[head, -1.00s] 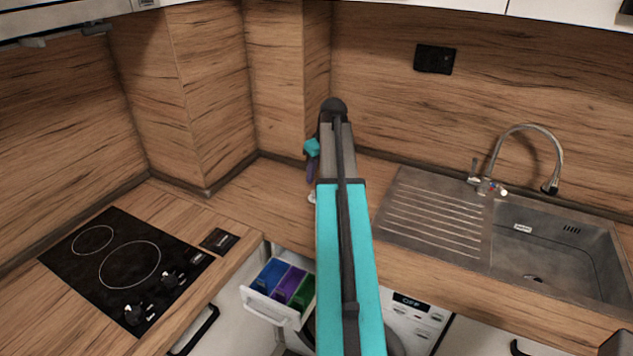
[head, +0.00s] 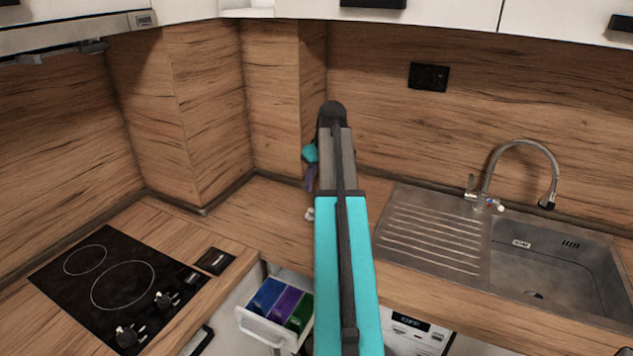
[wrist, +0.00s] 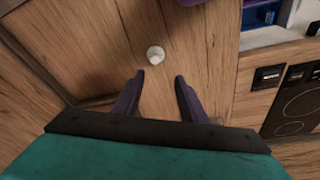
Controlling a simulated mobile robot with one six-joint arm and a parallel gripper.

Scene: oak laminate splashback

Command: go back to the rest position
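My gripper (wrist: 161,78) shows two purple fingers spread apart in the wrist view, with nothing between them. It hangs above the wooden counter near the back corner. In the head view my teal arm reaches forward over the counter and hides most of the gripper; only a purple part (head: 310,178) shows at its left side. A small round white object (wrist: 155,54) lies on the counter beyond the fingertips, apart from them. It also shows in the head view (head: 310,214), just left of my arm.
An open drawer (head: 262,327) with blue, purple and green bins sticks out below the counter. A black hob (head: 120,285) is at left. A metal sink (head: 560,265) with a tap (head: 522,148) is at right. White cabinets (head: 440,20) hang above.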

